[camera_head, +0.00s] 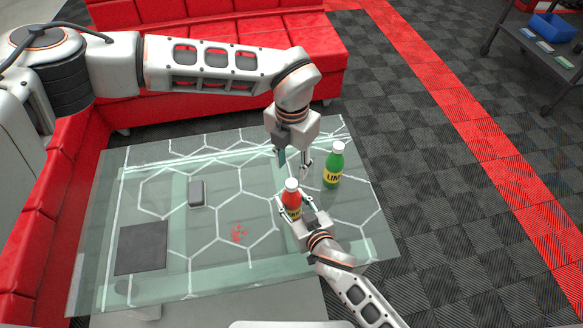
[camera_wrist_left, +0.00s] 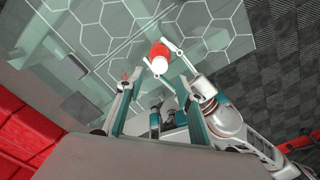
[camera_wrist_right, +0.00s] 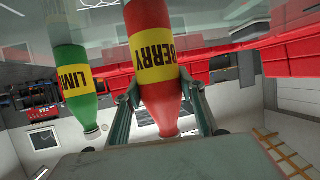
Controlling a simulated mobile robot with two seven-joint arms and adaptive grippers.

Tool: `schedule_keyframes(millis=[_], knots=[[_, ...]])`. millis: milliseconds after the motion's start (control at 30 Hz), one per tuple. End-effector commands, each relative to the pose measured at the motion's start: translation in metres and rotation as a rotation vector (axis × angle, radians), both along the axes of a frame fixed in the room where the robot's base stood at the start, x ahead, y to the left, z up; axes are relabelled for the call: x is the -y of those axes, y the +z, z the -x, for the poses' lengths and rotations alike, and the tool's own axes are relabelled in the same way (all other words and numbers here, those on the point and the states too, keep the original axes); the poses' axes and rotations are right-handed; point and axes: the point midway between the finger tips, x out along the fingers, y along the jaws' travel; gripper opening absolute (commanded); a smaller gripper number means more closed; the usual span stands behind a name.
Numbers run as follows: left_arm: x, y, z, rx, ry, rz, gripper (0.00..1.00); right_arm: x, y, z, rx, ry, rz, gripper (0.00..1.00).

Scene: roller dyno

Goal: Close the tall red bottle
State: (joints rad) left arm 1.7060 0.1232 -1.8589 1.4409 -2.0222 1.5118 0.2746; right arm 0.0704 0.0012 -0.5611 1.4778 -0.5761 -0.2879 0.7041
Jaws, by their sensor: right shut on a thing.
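The red bottle (camera_head: 291,200) stands upright over the glass table, with a white top (camera_head: 291,184). Its yellow label reads "BERRY" in the right wrist view (camera_wrist_right: 152,60). My right gripper (camera_head: 294,207) is shut on the bottle's body, one finger on each side. My left gripper (camera_head: 293,164) is open and empty, pointing down above and slightly behind the bottle. In the left wrist view the white top (camera_wrist_left: 159,65) lies ahead of the open fingers, apart from them. I cannot tell whether the white top is a seated cap.
A green bottle (camera_head: 334,166) with a white top and a "LIM" label stands right of the red one. A small grey box (camera_head: 196,193) and a dark square (camera_head: 142,248) lie on the left of the glass table (camera_head: 270,262). Red sofas border the table.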

Motion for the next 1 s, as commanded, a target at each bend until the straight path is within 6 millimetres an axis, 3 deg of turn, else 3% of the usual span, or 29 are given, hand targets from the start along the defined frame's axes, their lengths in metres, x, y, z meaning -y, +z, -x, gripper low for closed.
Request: schedule_keyframes(millis=[133, 533, 1000], knots=[[-0.001, 0.010, 0.000, 0.000, 0.019, -0.002, 0.37, 0.000, 0.000, 0.000, 0.000, 0.000, 0.000, 0.00], [-0.001, 0.006, 0.001, -0.002, 0.022, -0.002, 0.37, 0.000, 0.000, 0.000, 0.001, 0.000, 0.000, 0.00], [-0.001, -0.055, 0.001, -0.002, 0.024, -0.002, 0.37, 0.000, 0.000, 0.000, 0.001, 0.000, 0.000, 0.00]])
